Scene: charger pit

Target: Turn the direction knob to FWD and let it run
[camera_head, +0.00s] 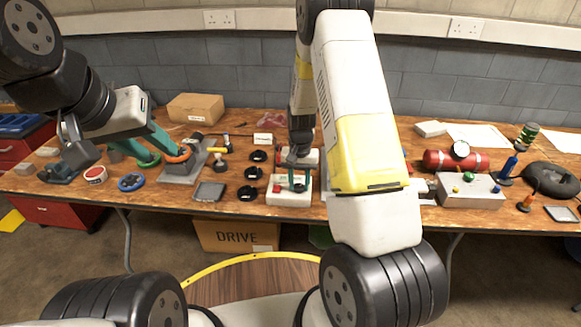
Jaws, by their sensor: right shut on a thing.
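A pale control box (288,198) stands near the table's front edge, just left of the middle. It has a red button (276,189) on its left and a small dark knob (299,187) on its right. My right gripper (296,182) points down from above, its green fingers shut on the knob. The fingers partly hide the knob, and its labels and pointer are too small to read.
Black rings (249,193) and a grey tray (209,191) lie left of the control box. My right arm hides the table's middle right.

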